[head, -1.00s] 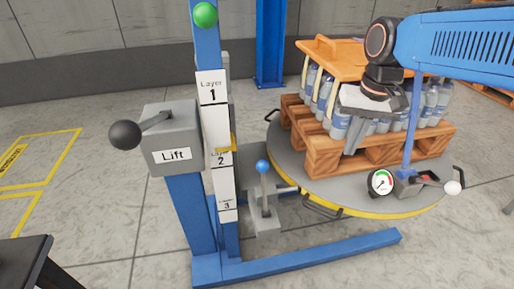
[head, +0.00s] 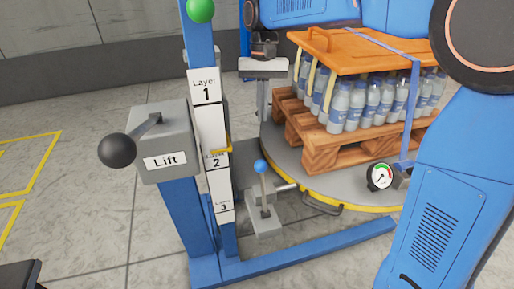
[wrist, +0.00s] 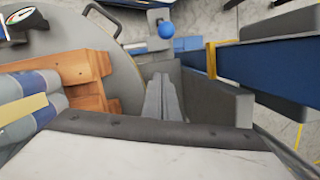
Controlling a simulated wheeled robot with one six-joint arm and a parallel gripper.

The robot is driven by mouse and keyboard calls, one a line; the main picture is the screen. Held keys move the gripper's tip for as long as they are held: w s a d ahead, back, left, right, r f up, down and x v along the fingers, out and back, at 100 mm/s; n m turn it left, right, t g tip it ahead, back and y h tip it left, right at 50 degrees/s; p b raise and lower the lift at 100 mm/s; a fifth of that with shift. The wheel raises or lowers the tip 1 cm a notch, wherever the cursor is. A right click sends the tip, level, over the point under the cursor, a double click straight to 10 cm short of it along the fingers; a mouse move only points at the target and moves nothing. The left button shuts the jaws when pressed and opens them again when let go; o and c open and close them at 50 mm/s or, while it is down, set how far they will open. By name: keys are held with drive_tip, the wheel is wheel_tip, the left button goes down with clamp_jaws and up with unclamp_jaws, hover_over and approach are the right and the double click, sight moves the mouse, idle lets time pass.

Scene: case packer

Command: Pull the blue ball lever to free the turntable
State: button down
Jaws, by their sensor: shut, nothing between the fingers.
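The blue ball lever (head: 261,167) stands upright on a small grey base beside the turntable. Its blue ball also shows at the top of the wrist view (wrist: 166,30). The round grey turntable (head: 285,180) with a yellow rim carries a wooden pallet (head: 320,145) of bottles. My gripper (head: 262,112) is shut and empty, pointing down behind the lever, beyond it and above the far left edge of the turntable. In the wrist view its fingers (wrist: 163,95) are together, apart from the ball. The pin side of the lever base is partly hidden.
A blue post with layer labels (head: 210,120) and a grey Lift box (head: 165,145) with a black ball handle (head: 117,150) stand left of the lever. A blue floor beam (head: 310,248) runs in front.

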drive_tip(key=shift+a, duration=0.15)
drive_tip(key=s+f, duration=0.6)
drive_tip(key=f, duration=0.4)
idle(0.5)
drive_tip(key=shift+s+a+r, duration=0.1)
